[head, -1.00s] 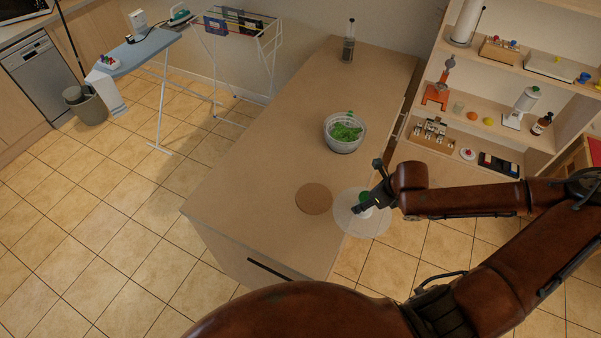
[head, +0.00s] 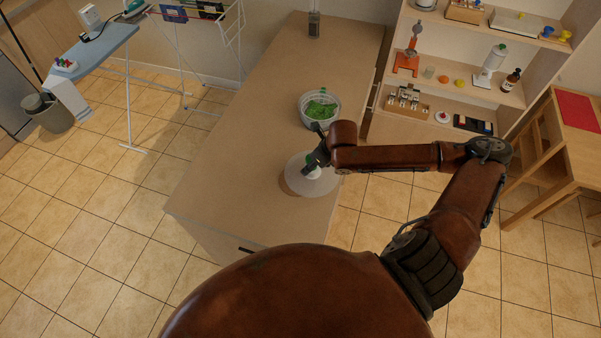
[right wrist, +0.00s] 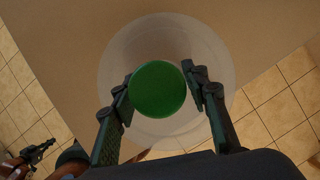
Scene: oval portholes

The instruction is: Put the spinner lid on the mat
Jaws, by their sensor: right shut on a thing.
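The spinner lid (head: 325,184) is a clear, pale disc with a green knob, over the near right part of the counter. My right gripper (head: 313,162) is shut on the knob. In the right wrist view, its fingers (right wrist: 158,92) sit on either side of the green knob, with the clear lid (right wrist: 115,65) spreading around. The round brown mat (head: 287,187) is mostly covered by the lid in the head view; its left edge shows. I cannot tell whether the lid touches it. A dark gripper, apparently my left (right wrist: 35,152), shows small at the wrist view's lower left.
A spinner bowl (head: 319,110) with green leaves stands farther back on the counter (head: 235,165), close behind my right gripper. A tall dark container (head: 314,25) stands at the far end. The counter left of the mat is clear. Shelves (head: 455,90) stand at the right.

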